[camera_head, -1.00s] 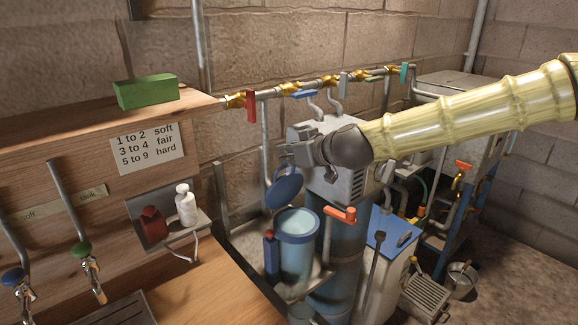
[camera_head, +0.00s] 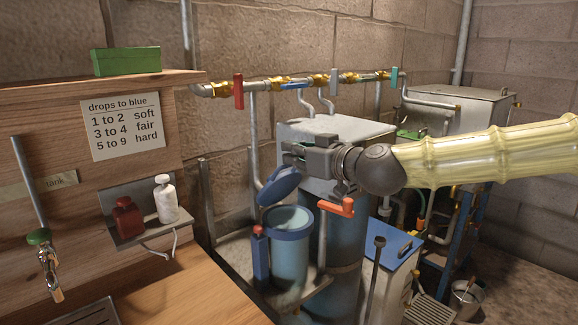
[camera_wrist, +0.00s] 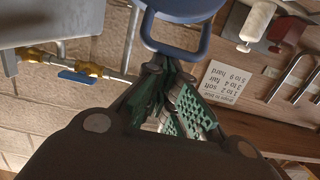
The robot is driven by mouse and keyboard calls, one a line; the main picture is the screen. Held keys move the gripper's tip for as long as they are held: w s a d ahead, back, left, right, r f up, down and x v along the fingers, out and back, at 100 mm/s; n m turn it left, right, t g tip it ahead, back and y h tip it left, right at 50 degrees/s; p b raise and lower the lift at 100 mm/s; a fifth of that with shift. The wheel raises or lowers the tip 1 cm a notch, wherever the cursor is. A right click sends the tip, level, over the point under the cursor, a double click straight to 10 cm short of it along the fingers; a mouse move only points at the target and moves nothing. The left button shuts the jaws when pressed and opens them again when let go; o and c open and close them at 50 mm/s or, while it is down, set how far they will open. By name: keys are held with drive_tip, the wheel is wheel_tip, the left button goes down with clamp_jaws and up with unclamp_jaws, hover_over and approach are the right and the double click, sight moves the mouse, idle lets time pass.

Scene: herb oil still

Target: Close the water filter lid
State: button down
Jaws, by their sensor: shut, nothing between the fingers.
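The water filter is a blue, open-topped cylinder (camera_head: 289,250) on a grey shelf. Its blue lid (camera_head: 279,185) stands tilted up at the back of the rim, so the filter mouth is open. My gripper (camera_head: 292,158) is just above and behind the raised lid, with its fingers shut and empty. In the wrist view, the fingertips (camera_wrist: 165,72) are close to the blue handle loop of the lid (camera_wrist: 178,48). I cannot tell whether they touch it. The lid's disc shows only in part at the top of that view.
A red-topped blue bottle (camera_head: 260,252) stands left of the filter. An orange-handled valve (camera_head: 336,208) is on its right. A tall grey-blue tank (camera_head: 335,128) stands behind. Pipes with coloured valves run along the wall. A small shelf holds red and white bottles (camera_head: 166,198).

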drive_tip(key=s+d+f+t+y+b, duration=0.3)
drive_tip(key=f+b, duration=0.5)
drive_tip(key=b, duration=1)
drive_tip(key=s+d+f+t+y+b, duration=0.3)
drive_tip(key=f+b, duration=0.5)
drive_tip(key=b, duration=0.9)
drive_tip(key=shift+s+d+f+t+y+b, duration=0.2)
drive_tip(key=shift+s+f+t+y+b, duration=0.2)
drive_tip(key=shift+s+t, duration=0.4)
drive_tip(key=shift+f, duration=0.1)
